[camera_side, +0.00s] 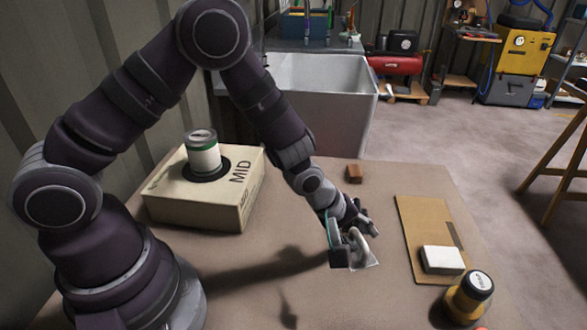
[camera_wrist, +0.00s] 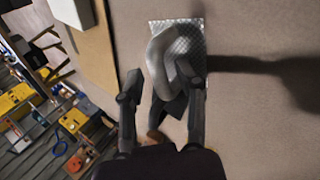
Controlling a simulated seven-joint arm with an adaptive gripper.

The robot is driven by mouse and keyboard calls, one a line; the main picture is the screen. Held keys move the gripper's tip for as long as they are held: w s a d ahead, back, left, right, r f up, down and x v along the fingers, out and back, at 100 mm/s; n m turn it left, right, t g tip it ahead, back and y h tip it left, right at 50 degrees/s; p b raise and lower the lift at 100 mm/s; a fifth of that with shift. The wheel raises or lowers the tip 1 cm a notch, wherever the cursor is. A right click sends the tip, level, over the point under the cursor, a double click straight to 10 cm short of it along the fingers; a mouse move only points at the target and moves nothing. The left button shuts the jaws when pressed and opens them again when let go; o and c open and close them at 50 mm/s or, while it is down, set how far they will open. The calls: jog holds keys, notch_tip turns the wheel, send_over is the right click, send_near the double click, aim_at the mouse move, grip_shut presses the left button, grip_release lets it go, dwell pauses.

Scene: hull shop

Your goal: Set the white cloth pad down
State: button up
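A white, block-shaped pad (camera_side: 442,260) lies flat on a cardboard sheet (camera_side: 428,222) at the right of the table. It also shows at the top left of the wrist view (camera_wrist: 72,12). My gripper (camera_side: 352,250) is low over the table, left of the cardboard and apart from the white pad. In the wrist view its fingers (camera_wrist: 161,88) are spread. A thin patterned square (camera_wrist: 200,32) with a grey curved piece (camera_wrist: 160,58) lies at the fingertips. The right finger overlaps the grey piece; I cannot tell whether they touch.
A small brown block (camera_side: 354,173) sits behind my gripper. A box marked MID (camera_side: 240,195) carries a can (camera_side: 203,155) at the left. The table between box and gripper is clear.

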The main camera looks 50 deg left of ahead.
jog(key=shift+s+r, duration=0.15)
jog(key=shift+r, duration=0.25)
jog(key=s+a+r+m+y, duration=0.1)
jog(key=s+a+r+m, duration=0.4)
jog(key=s+r+m, duration=0.2)
jog(key=s+a+r+m+y, duration=0.1)
jog(key=s+a+r+m, duration=0.4)
jog(key=s+r, duration=0.4)
notch_tip(320, 180, up, 3)
jog(key=shift+f+m+g, duration=0.1)
jog(key=shift+m+g, duration=0.3)
jog(key=shift+m, duration=0.5)
